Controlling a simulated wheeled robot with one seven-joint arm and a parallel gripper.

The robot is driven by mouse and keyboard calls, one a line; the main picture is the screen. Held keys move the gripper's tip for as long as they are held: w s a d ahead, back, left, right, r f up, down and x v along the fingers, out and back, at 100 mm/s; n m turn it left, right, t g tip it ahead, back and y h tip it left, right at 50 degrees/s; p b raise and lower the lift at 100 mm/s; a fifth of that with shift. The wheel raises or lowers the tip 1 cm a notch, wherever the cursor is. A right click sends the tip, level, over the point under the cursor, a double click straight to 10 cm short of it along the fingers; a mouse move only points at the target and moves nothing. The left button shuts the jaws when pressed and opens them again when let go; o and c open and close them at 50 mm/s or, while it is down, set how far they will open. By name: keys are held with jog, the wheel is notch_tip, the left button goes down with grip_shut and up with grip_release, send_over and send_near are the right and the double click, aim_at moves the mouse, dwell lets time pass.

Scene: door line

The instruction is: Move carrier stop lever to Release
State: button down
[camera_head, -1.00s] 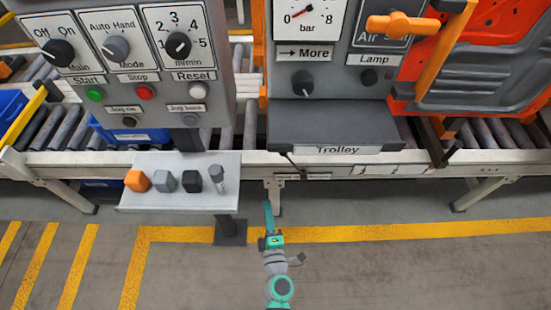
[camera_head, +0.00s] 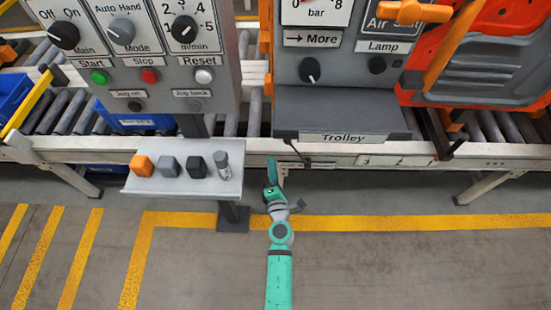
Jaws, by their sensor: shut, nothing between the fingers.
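A thin dark lever (camera_head: 300,154) sits on the conveyor's front rail, just below the Trolley box; it slants down to the right. Small labels beside it are too small to read, so I cannot tell which position it points to. My gripper (camera_head: 272,160) is shut and empty, its teal tip pointing up just left of the lever. The tip looks close to the lever in the picture, but I cannot tell whether they touch.
A small shelf (camera_head: 135,187) with several knobs stands left of my gripper. A grey control panel (camera_head: 148,50) is above it. The Trolley box (camera_head: 340,120) overhangs the lever. An orange carrier (camera_head: 490,60) is at right. The floor in front is clear.

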jog(key=w+a, duration=0.1)
jog(key=w, duration=0.8)
jog(key=shift+s+d+r, duration=0.15)
jog(key=shift+s+d, duration=0.05)
jog(key=shift+d, duration=0.45)
jog(key=shift+s+d+r, duration=0.1)
jog(key=shift+s+d, duration=0.1)
jog(key=shift+d, duration=0.4)
jog(key=shift+s+d+r, duration=0.15)
jog(key=shift+s+d, duration=0.05)
jog(key=shift+d, duration=0.45)
jog(key=shift+w, duration=0.1)
